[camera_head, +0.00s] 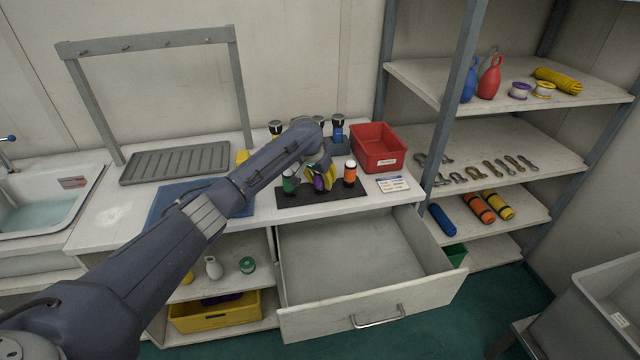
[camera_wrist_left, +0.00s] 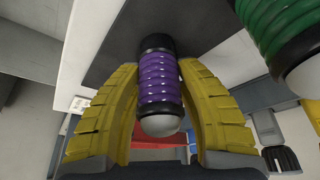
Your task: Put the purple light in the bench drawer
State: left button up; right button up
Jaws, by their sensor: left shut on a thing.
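The purple light (camera_wrist_left: 160,85), a ribbed purple cylinder with black ends and a pale round tip, is between the yellow fingers of my left gripper (camera_wrist_left: 158,100). In the head view the purple light (camera_head: 319,182) is at the black mat on the bench, partly hidden by the yellow fingers of my left gripper (camera_head: 324,177). That gripper is shut on it; I cannot tell whether the light still touches the mat. The bench drawer (camera_head: 365,262) is pulled open below the bench top and looks empty. My right gripper is out of view.
A green light (camera_head: 289,182) and an orange light (camera_head: 349,174) stand on the black mat (camera_head: 300,205) on either side. A red bin (camera_head: 379,148) and a label card (camera_head: 392,184) are to the right. Several dark-topped lights stand behind. A shelf rack (camera_head: 490,155) stands beyond the drawer.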

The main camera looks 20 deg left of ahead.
pick_arm(q)
grip_shut()
